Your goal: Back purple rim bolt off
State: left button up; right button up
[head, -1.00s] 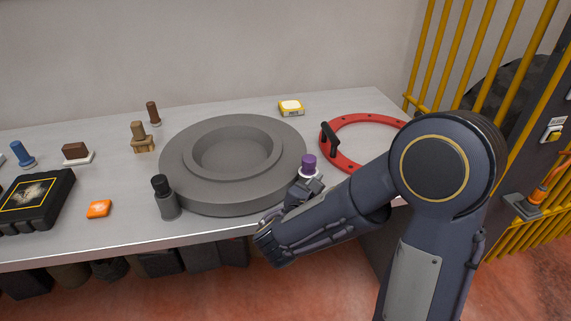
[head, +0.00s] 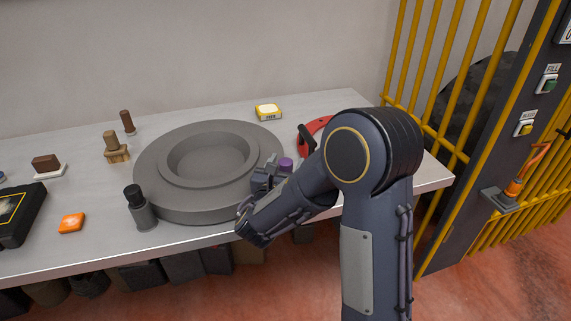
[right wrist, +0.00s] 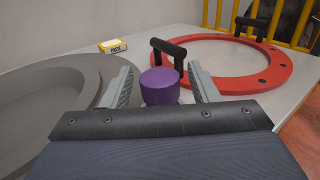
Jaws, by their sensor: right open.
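The purple rim bolt (head: 286,164) stands at the right edge of the round grey rim (head: 155,193) on the bench. In the right wrist view the purple bolt head (right wrist: 160,87) sits between the two fingers of my right gripper (right wrist: 160,86). The fingers are apart, with a visible gap on each side of the bolt. In the head view my right gripper (head: 272,174) is at the bolt's left and front side, and it hides the bolt's lower part. My left gripper is not in view.
A red ring (right wrist: 225,55) with a black handle (right wrist: 168,51) lies just beyond the bolt. A dark cylinder (head: 142,210) stands at the front left of the grey rim. A yellow paste box (head: 268,111) is behind it. Yellow bars (head: 423,60) stand at the right.

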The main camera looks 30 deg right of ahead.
jog(key=c, duration=1)
